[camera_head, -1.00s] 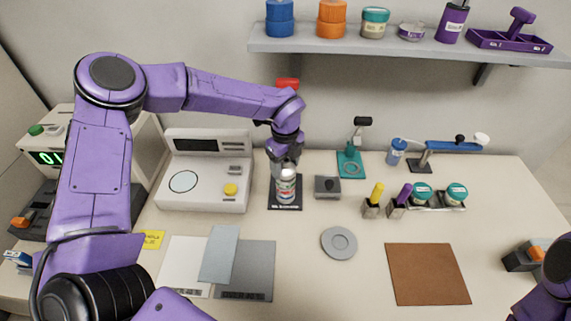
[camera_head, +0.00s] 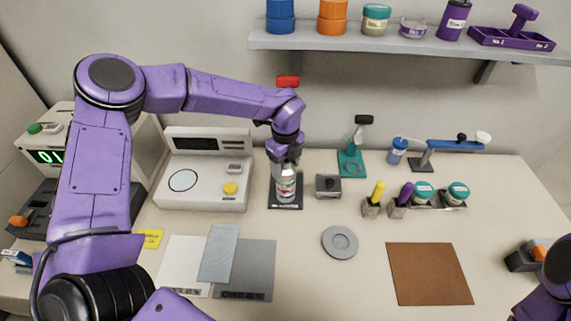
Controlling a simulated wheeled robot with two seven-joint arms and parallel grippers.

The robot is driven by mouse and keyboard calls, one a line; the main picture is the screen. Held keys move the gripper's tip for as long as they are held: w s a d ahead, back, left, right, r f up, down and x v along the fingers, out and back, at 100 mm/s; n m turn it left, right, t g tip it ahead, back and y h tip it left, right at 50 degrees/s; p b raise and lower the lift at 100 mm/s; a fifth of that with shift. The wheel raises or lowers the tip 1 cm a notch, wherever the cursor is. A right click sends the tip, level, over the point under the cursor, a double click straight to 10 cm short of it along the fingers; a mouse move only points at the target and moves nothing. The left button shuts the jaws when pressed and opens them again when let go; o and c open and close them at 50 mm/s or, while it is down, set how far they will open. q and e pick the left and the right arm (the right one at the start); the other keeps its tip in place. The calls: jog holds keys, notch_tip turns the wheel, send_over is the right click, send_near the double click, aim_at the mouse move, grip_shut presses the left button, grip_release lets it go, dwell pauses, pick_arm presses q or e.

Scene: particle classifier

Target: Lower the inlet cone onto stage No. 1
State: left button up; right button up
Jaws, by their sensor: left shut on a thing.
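My left gripper (camera_head: 286,161) is over the stage stack, pointing down and shut on a pale grey piece that I take to be the inlet cone (camera_head: 286,170). The fingers hide much of the cone. Directly under it, the silvery stage stack (camera_head: 286,189) with coloured bands stands upright on a black base plate (camera_head: 287,206). The cone looks in line with the stack, close to or touching its top; I cannot tell which. Stage No. 1 cannot be told apart from the other bands at this size. My right gripper is out of view; only part of that arm shows at the lower right.
A white instrument (camera_head: 205,190) stands left of the stack, and a small grey box (camera_head: 328,186) close on its right. A teal stand (camera_head: 351,163) is behind. A grey round dish (camera_head: 340,242) and brown mat (camera_head: 428,274) lie in front. A shelf (camera_head: 400,52) hangs above.

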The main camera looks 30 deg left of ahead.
pick_arm(q)
jog(key=shift+f, duration=0.1)
jog(key=o, duration=1.3)
jog(key=shift+c, duration=0.2)
jog(key=shift+r, duration=0.4)
notch_tip(320, 180, up, 9)
jog(key=b, duration=0.2)
jog(key=shift+f+b, duration=0.1)
jog(key=shift+b, duration=0.3)
jog(key=shift+r, duration=0.5)
